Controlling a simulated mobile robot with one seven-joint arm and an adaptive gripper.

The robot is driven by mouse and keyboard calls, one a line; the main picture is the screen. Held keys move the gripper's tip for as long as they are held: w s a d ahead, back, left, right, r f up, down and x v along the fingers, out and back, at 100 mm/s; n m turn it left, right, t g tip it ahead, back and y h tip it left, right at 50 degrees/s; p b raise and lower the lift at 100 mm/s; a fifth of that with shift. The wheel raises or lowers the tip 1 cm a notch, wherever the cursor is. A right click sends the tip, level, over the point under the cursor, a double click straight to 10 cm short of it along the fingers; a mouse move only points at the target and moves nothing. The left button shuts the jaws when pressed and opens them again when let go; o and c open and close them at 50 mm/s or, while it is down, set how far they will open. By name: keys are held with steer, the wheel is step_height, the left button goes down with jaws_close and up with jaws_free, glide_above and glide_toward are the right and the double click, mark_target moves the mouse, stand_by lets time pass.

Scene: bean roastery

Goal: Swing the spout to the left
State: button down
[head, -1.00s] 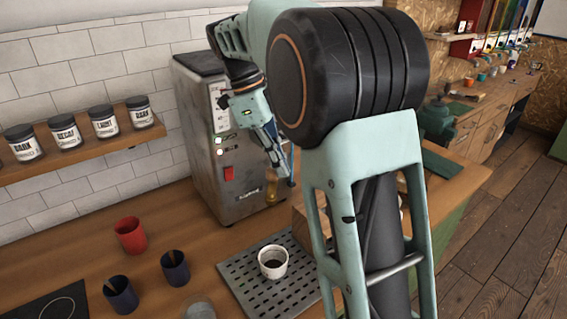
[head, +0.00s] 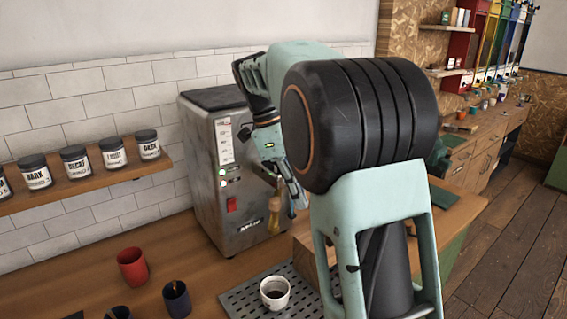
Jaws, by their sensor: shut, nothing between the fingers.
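The steel machine (head: 222,180) stands against the tiled wall, with a red switch and a small panel on its front. A wooden handle (head: 274,215) hangs at its right front edge. My gripper (head: 297,198) is at the right of the machine's front, pointing down and to the right, its fingers shut and empty. It is just right of the handle in the picture; I cannot tell if it touches anything. I cannot make out the spout clearly; the gripper and my arm cover that area.
A white cup (head: 274,292) with dark contents stands on the perforated drip tray (head: 240,300). A red cup (head: 132,266) and a dark cup (head: 177,298) stand on the counter to the left. Jars line a wall shelf (head: 95,182). My arm hides much of the right counter.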

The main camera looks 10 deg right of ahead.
steer(key=w+v, duration=0.1)
steer(key=v, duration=0.8)
steer(key=shift+p, duration=0.4)
steer(key=shift+d+r, duration=0.1)
